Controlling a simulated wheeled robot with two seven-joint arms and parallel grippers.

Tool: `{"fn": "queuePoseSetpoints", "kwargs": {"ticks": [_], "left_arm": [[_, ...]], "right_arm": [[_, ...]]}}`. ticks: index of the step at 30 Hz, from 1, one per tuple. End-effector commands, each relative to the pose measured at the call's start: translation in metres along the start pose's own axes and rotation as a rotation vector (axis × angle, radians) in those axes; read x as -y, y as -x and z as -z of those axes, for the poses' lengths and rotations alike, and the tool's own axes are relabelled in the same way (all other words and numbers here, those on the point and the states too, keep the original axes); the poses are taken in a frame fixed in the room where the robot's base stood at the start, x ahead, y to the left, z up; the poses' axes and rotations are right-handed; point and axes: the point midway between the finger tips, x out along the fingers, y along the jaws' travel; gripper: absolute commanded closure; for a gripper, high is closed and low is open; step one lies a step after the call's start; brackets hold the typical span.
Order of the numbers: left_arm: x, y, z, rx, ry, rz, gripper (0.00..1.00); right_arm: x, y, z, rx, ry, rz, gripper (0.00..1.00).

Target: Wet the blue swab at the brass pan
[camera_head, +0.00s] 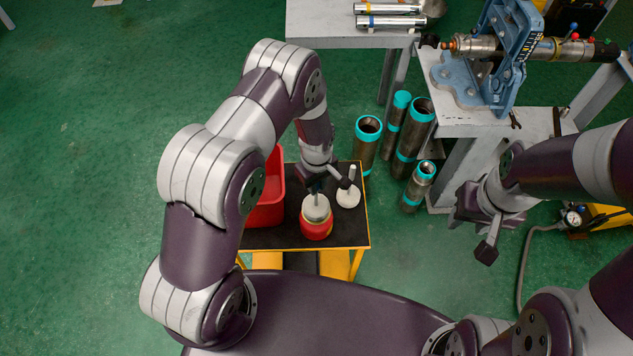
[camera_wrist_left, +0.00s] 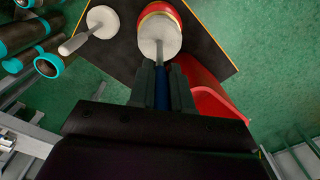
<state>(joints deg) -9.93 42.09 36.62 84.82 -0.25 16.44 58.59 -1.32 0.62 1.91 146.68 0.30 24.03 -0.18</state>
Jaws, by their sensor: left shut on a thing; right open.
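My left gripper (camera_head: 325,183) is shut on the blue swab's handle (camera_wrist_left: 161,88), above the small cart. The swab's pale round head (camera_head: 316,207) hangs below the fingers; it also shows in the left wrist view (camera_wrist_left: 159,38). A red can (camera_head: 316,231) stands under the head, and a brass-coloured rim (camera_wrist_left: 158,10) shows around it in the wrist view. I cannot tell whether the head touches the pan or is just above it. My right gripper (camera_head: 476,230) is open and empty at the right, away from the cart.
A pale disc with an upright stick (camera_head: 348,196) stands beside the can on the black cart top (camera_head: 267,238). A red bin (camera_head: 266,207) is at the left. Several teal-banded pipes (camera_head: 367,140) stand behind. A blue vise (camera_head: 506,60) sits on a grey bench at the right.

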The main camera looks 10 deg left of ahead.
Motion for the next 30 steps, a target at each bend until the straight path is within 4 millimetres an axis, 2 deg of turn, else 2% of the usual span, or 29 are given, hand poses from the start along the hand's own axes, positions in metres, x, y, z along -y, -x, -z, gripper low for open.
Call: {"fn": "queuePoseSetpoints", "kwargs": {"ticks": [30], "left_arm": [[0.000,-0.013,0.000,0.000,0.000,-0.001,1.00]], "right_arm": [[0.000,-0.011,-0.001,0.000,0.000,0.000,0.57]]}}
